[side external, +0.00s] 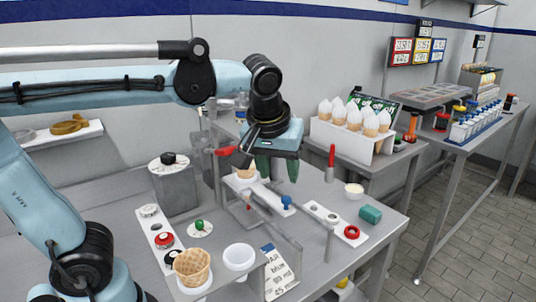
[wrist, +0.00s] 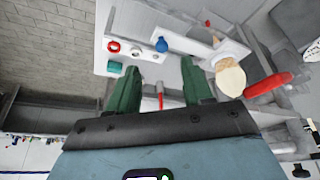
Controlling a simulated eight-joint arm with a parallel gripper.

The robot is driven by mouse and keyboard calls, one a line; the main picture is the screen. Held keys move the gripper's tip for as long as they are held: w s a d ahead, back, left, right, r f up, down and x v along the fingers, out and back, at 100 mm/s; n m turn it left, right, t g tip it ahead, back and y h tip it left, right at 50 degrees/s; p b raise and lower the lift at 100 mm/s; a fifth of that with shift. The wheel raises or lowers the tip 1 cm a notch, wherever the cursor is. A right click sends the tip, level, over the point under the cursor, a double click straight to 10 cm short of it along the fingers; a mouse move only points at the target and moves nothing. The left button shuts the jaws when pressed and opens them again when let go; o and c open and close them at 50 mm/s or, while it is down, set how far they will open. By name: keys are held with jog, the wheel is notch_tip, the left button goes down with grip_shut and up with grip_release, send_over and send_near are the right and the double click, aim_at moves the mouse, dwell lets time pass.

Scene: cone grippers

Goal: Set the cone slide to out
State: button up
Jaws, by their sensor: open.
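My gripper (side external: 278,176) is open, with two dark green fingers and nothing between them. In the wrist view the gripper (wrist: 160,72) has its fingers spread on either side of a gap. What looks like the cone slide (side external: 262,197) is a pale bar with a blue knob (side external: 286,202). The knob is below my fingers in the side view; in the wrist view the blue knob (wrist: 161,44) shows beyond the fingertips, apart from them. A cone (side external: 246,176) stands at the bar's left end, partly hidden by my wrist. I cannot read the slide's position.
A red lever (side external: 224,151) is left of my gripper and an upright red-handled lever (side external: 331,156) is right. A white plate (side external: 322,215) holds a red ring. A teal block (side external: 370,214), a waffle cone (side external: 193,266) and a rack of white-topped cones (side external: 352,135) stand around.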

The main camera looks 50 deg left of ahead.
aim_at(286, 198)
jog(key=w+a+f, duration=0.1)
jog(key=f, duration=0.2)
jog(key=w+f+n, duration=0.1)
jog(key=w+f, duration=0.1)
jog(key=f, duration=0.1)
jog(key=w+a+f+n+y, duration=0.1)
jog(key=f, duration=0.2)
jog(key=shift+w+a+g, duration=0.25)
jog(key=shift+a+g, duration=0.05)
jog(key=shift+a, duration=0.05)
dwell(0.3)
grip_shut()
